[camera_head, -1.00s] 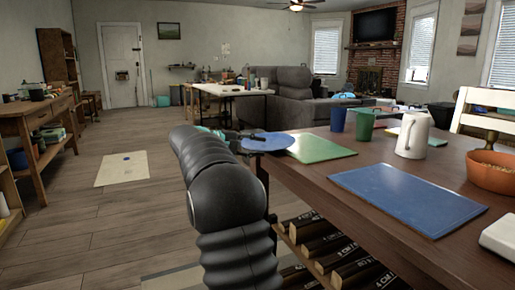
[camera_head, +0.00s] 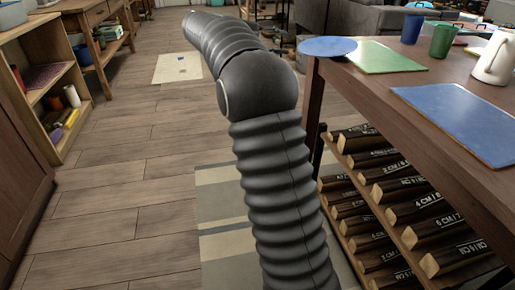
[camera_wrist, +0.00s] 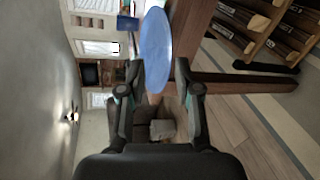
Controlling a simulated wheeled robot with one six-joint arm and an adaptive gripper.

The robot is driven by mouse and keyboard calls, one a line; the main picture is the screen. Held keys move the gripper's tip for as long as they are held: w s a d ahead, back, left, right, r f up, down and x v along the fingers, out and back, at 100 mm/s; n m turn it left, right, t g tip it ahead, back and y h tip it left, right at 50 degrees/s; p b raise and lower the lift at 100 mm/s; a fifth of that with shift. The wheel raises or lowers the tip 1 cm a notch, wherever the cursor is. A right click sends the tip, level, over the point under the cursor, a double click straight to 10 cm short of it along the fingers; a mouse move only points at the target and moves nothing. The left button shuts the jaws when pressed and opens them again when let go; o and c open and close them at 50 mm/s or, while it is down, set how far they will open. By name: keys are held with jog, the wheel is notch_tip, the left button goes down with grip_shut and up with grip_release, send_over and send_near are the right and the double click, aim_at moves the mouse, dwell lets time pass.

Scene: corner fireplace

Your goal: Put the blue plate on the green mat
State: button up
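The blue plate (camera_head: 327,46) lies at the near-left corner of the table, jutting past its edge. It is beside the green mat (camera_head: 387,57), at its left border; I cannot tell whether it overlaps the mat. In the wrist view the plate (camera_wrist: 155,48) appears edge-tilted between the lines of my fingers. My gripper (camera_wrist: 160,72) is open, one finger on each side of the plate in the picture, with a gap at the right finger. In the head view my gripper is hidden behind my arm.
On the table (camera_head: 330,85) are a blue mat (camera_head: 458,120), a blue cup (camera_head: 412,28), a green cup (camera_head: 442,40) and a white pitcher (camera_head: 494,58). Open floor (camera_head: 150,190) lies left.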

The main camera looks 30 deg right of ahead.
jog(key=s+a+f+n+t+y, duration=0.1)
jog(key=s+a+f+t+y, duration=0.1)
jog(key=s+a, duration=0.3)
jog(key=s+a+f+t+y, duration=0.2)
jog(key=s+a+f+y, duration=0.2)
jog(key=s, duration=0.6)
jog(key=shift+s+a+f+n+t+y, duration=0.2)
jog(key=shift+a+n+t+y, duration=0.2)
jog(key=shift+y, duration=0.2)
jog(key=s+a+f+t+y, duration=0.1)
jog(key=s+a+f+y, duration=0.1)
jog(key=s+a+f, duration=0.2)
jog(key=s+a+f+m+t+y, duration=0.1)
jog(key=s+a+f+y, duration=0.2)
jog(key=s+a, duration=0.3)
jog(key=s+a+f+t+y, duration=0.2)
jog(key=s+a+f, duration=0.3)
jog(key=s, duration=0.2)
jog(key=shift+f+m+y, duration=0.25)
jog(key=shift+m+y, duration=0.05)
jog(key=shift+m, duration=0.1)
jog(key=shift+c, duration=0.2)
jog(key=shift+s+a+f, duration=0.2)
jog(key=shift+a+f, duration=0.05)
grip_shut()
jog(key=shift+d, duration=0.1)
